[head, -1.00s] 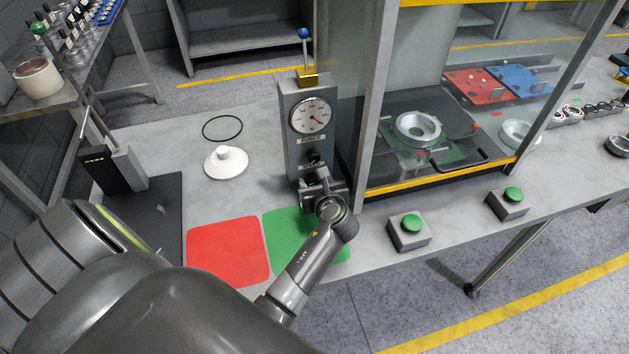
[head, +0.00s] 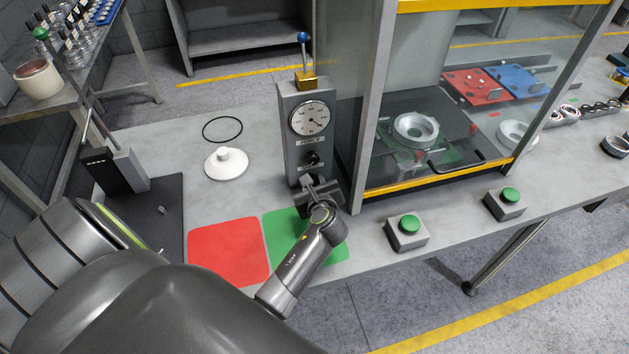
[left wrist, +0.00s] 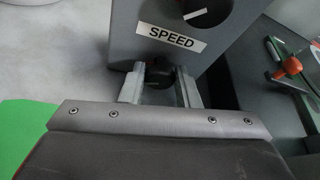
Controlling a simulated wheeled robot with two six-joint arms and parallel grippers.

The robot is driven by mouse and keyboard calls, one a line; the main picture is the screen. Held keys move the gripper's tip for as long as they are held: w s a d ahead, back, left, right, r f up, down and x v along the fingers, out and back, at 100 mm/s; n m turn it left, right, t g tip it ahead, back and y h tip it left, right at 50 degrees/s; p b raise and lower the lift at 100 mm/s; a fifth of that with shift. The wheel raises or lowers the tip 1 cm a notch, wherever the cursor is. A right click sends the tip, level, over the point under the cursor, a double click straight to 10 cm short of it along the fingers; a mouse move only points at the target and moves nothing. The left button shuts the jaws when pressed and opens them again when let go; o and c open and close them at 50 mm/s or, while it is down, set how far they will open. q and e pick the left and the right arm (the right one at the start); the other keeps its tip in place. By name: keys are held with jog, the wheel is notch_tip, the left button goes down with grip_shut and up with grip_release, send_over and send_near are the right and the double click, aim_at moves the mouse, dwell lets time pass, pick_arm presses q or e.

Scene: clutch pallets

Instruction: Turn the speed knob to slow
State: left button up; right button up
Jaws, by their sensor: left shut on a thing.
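A grey control column (head: 292,135) stands on the bench, with a round gauge over a FORCE label and a dark knob (head: 313,158) below it. In the left wrist view, a white SPEED label (left wrist: 171,36) sits under that dark upper knob (left wrist: 207,12), which has a white pointer mark. Below the SPEED label is the dark speed knob (left wrist: 158,80), partly hidden. My left gripper (left wrist: 160,72) is shut on this knob, one finger on each side. In the head view my left gripper (head: 316,184) covers the knob. Which setting it points to cannot be seen. My right gripper is not in view.
A glass enclosure with a yellow sill (head: 440,180) stands just right of the column. Two green push buttons (head: 409,224) (head: 510,195) are at the front edge. Red (head: 228,252) and green (head: 285,222) mats, a white disc (head: 227,165) and a black ring (head: 222,118) lie left.

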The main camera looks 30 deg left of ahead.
pick_arm(q)
jog(key=shift+s+a+n+t, duration=0.1)
jog(key=shift+n+t, duration=0.3)
jog(key=shift+n, duration=0.3)
jog(key=shift+f+n+t+h+b, duration=0.1)
jog(key=shift+n+t+h+b, duration=0.35)
jog(key=shift+n, duration=0.35)
jog(key=o, duration=0.9)
jog(key=shift+o, duration=0.2)
